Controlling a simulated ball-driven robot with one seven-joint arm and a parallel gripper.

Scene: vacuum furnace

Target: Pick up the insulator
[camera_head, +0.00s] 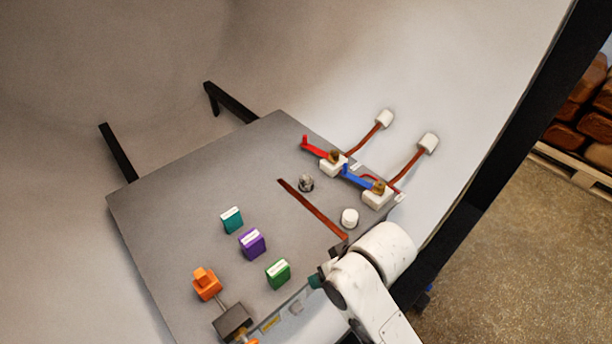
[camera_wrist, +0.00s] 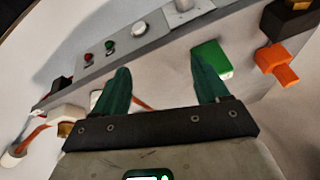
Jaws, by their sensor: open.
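A short white cylinder (camera_head: 349,218), which looks like the insulator, stands upright on the grey table (camera_head: 180,225), near its right edge. In the wrist view I cannot make it out. My gripper (camera_wrist: 160,78) is open, with two dark green fingers spread apart and nothing seen between them. In the head view only a bit of my gripper (camera_head: 317,281) shows, at the front edge of the table, nearer the camera than the white cylinder and apart from it. My white arm hides part of that edge.
Red (camera_head: 313,146) and blue (camera_head: 357,177) levers on white blocks stand beyond the cylinder. A copper strip (camera_head: 312,209) and small metal part (camera_head: 306,183) lie left of it. Teal (camera_head: 232,220), purple (camera_head: 252,243) and green (camera_head: 278,273) boxes and an orange block (camera_head: 206,284) stand farther left.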

